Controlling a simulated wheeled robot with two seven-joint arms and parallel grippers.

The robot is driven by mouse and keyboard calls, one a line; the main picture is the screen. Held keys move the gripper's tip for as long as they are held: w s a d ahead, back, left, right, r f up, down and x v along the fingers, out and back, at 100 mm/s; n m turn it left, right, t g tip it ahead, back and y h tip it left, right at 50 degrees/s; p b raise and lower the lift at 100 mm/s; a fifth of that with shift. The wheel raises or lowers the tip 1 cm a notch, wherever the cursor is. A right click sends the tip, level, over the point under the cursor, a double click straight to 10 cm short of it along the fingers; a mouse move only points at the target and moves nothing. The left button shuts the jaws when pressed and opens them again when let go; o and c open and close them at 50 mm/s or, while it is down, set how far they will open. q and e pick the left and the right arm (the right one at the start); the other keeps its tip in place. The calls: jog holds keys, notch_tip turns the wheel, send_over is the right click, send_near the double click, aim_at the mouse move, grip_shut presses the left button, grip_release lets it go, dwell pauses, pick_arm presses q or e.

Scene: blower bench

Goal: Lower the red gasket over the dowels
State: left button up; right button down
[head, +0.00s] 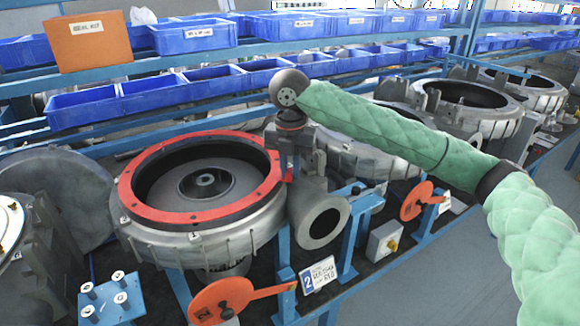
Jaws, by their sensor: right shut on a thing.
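The red gasket (137,180) is a flat ring with small holes. It lies level over the round rim of the grey blower housing (205,238) at the left centre. I cannot tell if it touches the rim all round or hovers slightly above it. My right gripper (288,172) points down at the gasket's right edge and is shut on it, though the fingertips are hard to make out. I cannot pick out the dowels; the gasket or gripper may hide them. My left gripper is not in view.
A grey outlet pipe (322,222) stands just right of my gripper. Orange round paddles (221,300) (416,201) are at the front and right. A blue block with pale-topped pins (112,298) is front left. Blue bins (155,94) line the shelf behind. More housings (465,110) stand farther right.

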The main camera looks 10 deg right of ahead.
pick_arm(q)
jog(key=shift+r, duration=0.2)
pick_arm(e)
jog(key=shift+f, duration=0.55)
dwell(1.1)
jog(key=c, duration=1.3)
grip_release()
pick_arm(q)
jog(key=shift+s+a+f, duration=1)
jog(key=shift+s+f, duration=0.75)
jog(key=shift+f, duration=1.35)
pick_arm(e)
jog(key=shift+r+b, duration=0.5)
jog(key=shift+r, duration=1)
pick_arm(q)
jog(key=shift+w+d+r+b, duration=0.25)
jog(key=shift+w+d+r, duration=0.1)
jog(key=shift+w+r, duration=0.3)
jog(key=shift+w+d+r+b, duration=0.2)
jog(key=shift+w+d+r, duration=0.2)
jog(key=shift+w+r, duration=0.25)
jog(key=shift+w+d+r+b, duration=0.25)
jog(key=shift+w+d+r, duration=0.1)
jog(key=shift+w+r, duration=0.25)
pick_arm(e)
jog(key=shift+r, duration=2.4)
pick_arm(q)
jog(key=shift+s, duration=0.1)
